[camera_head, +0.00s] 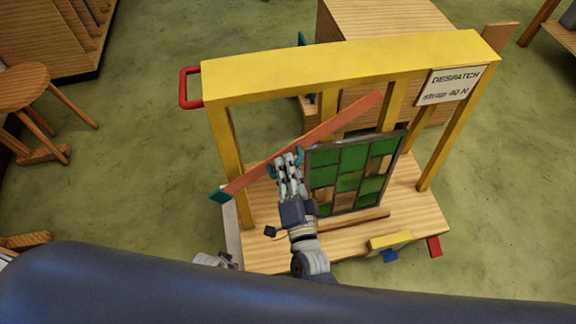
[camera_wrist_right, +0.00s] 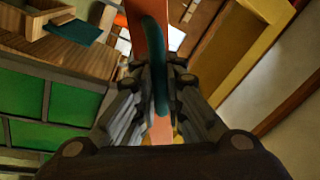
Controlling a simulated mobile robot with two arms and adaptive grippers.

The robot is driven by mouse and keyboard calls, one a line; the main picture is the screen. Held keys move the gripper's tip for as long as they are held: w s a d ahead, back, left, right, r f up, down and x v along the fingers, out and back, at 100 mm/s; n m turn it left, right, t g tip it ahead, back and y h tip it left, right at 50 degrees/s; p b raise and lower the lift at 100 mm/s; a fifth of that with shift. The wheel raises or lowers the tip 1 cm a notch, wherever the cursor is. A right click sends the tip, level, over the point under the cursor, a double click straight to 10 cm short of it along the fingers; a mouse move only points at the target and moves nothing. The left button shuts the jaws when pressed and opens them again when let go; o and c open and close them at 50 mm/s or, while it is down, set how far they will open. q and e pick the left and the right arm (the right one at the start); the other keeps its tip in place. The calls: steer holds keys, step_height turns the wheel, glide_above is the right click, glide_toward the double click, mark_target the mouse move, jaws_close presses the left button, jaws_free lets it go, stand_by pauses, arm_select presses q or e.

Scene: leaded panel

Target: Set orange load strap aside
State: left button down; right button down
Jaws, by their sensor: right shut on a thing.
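The orange load strap (camera_head: 335,124) is a long flat orange bar. It slants across the yellow frame, in front of the stained-glass panel's upper left corner, and has a teal end at lower left. My right gripper (camera_head: 288,163) is shut on the strap near its middle, at a teal handle. In the right wrist view the strap (camera_wrist_right: 146,14) and its teal handle (camera_wrist_right: 158,68) run between the fingers (camera_wrist_right: 160,95). The green and amber leaded panel (camera_head: 352,160) stands upright on the wooden base. A grey part of what seems my left gripper (camera_head: 214,260) shows low at left, mostly hidden.
The yellow frame (camera_head: 330,73) stands over the wooden base (camera_head: 410,205) and carries a "DESPATCH" sign (camera_head: 448,85). A red handle (camera_head: 190,87) juts out at left. Yellow, blue and red blocks lie at the base's front right. A stool (camera_head: 30,88) stands far left; green floor is open between.

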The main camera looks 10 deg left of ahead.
steer(key=c, duration=1.9)
jaws_free()
steer(key=shift+s, duration=0.15)
steer(key=v, duration=1.1)
steer(key=shift+s+d, duration=0.2)
steer(key=shift+s, duration=0.15)
steer(key=shift+f, duration=0.1)
